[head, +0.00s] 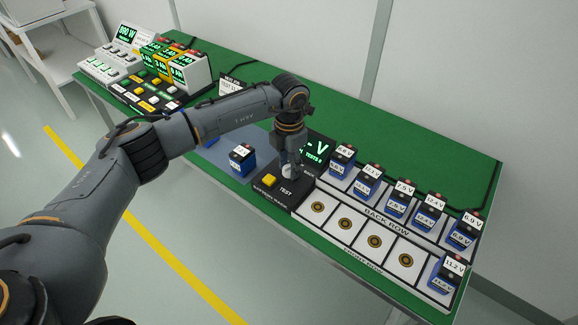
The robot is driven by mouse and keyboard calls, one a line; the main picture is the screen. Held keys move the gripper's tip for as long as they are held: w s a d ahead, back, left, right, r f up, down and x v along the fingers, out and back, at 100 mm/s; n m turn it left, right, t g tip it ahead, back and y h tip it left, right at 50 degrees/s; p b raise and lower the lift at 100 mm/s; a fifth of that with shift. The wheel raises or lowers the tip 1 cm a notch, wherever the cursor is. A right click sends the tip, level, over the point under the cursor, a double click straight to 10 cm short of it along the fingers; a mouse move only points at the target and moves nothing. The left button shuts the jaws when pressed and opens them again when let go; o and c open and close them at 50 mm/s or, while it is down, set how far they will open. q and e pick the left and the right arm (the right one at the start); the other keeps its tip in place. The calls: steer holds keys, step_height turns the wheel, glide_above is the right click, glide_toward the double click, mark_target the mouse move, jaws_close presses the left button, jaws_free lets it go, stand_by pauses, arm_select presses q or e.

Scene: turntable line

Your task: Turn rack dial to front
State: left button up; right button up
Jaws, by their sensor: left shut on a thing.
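The rack dial (289,171) is a small pale knob on the black tester (287,194), beside the TEST label. My left gripper (290,165) points down over it and is shut on it, hiding much of it. I cannot tell which way the dial points. The tester's green-lit display (317,151) is partly covered by my gripper. The rack (372,228) to the right has a back row with several blue batteries and a front row of mostly bare ringed slots. My right gripper is out of view.
A yellow button (269,181) is left of the dial. A blue battery (242,158) stands on a grey-blue mat (228,176). Another battery (445,272) stands at the front row's right end. Chargers (172,65) fill the table's far left. Green table (400,140) behind the rack is clear.

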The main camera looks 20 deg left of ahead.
arm_select(q)
steer(key=n, duration=0.6)
steer(key=shift+n+b, duration=0.3)
steer(key=shift+b, duration=0.1)
steer(key=n, duration=0.6)
steer(key=shift+w, duration=0.1)
steer(key=shift+r+n, duration=0.1)
steer(key=shift+n, duration=0.2)
steer(key=o, duration=1.2)
steer(key=shift+c, duration=0.2)
